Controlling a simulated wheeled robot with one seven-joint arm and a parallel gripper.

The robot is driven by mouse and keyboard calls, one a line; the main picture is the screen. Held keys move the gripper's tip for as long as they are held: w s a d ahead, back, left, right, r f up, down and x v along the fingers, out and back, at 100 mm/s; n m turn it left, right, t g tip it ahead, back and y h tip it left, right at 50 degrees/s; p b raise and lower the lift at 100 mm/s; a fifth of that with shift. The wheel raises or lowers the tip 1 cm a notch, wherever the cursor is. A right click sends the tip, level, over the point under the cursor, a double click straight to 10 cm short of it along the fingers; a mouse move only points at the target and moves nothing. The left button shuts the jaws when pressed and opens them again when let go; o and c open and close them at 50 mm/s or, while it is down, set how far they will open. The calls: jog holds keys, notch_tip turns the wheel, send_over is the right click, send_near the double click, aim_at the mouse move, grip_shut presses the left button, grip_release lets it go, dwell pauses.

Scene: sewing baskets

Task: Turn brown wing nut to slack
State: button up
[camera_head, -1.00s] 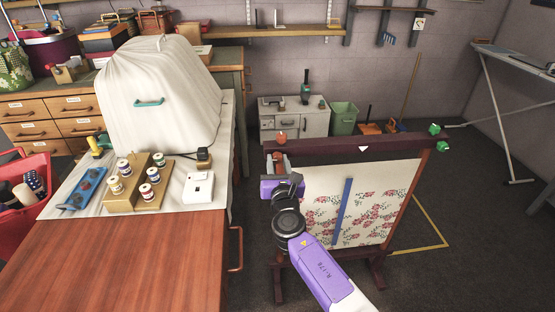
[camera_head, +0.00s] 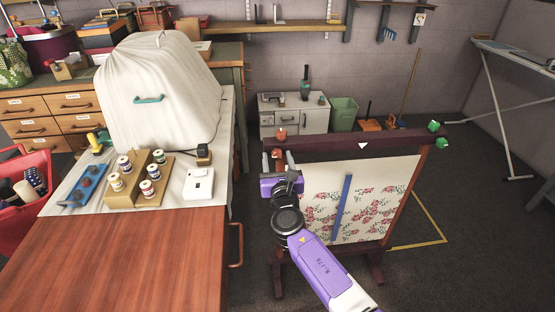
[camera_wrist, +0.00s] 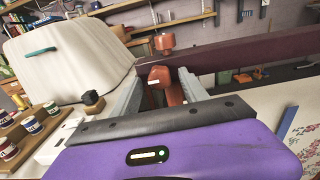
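A brown wing nut (camera_wrist: 160,78) with a small white mark sits at the left end of the dark red-brown frame's top rail (camera_head: 340,144). It also shows in the head view (camera_head: 277,153). A second brown knob (camera_wrist: 164,42) stands on top of the rail just above it, also visible in the head view (camera_head: 281,133). My gripper (camera_wrist: 160,90) is at the rail's left end. Its two grey fingers are apart, one on each side of the front wing nut. A gap shows on the left; contact on the right cannot be told.
Flowered cloth with a blue strip (camera_head: 342,208) hangs in the frame. Green knobs (camera_head: 434,126) are at its right end. A wooden table (camera_head: 130,255) with spools and a white covered shape (camera_head: 165,95) stands left. Floor right of the frame is mostly clear.

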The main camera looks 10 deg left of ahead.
jog(key=shift+s+d+r+p, duration=0.1)
jog(key=shift+s+p, duration=0.2)
jog(key=p+v, duration=0.3)
jog(key=v, duration=0.4)
jog(key=shift+s, duration=0.1)
dwell(0.5)
